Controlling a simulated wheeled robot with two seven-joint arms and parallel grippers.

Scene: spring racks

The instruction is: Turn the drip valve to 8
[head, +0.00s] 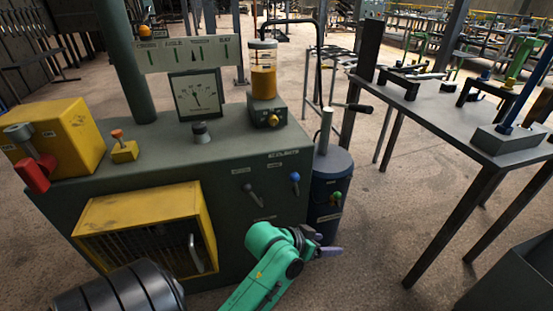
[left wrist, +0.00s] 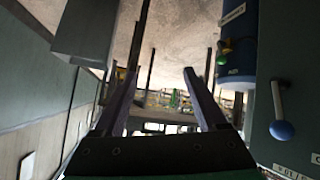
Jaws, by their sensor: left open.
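A glass oiler with amber liquid (head: 263,78) stands on a grey block at the bench's back right corner. A small yellow knob (head: 273,120) is on that block's front and looks like the drip valve; its setting is too small to read. A dial board with a fan of marks (head: 198,95) stands left of it, with a dark knob (head: 200,132) in front. My left gripper (head: 327,245) is low in front of the bench's right end, below and right of the oiler, apart from it. In the left wrist view its fingers (left wrist: 160,73) are spread and empty.
A lever with a blue ball (head: 295,177) is on the bench front; it also shows in the left wrist view (left wrist: 281,130). A blue tank (head: 330,180) with a green and yellow valve stands beside the bench. A grey table (head: 450,125) is at right, with open floor between.

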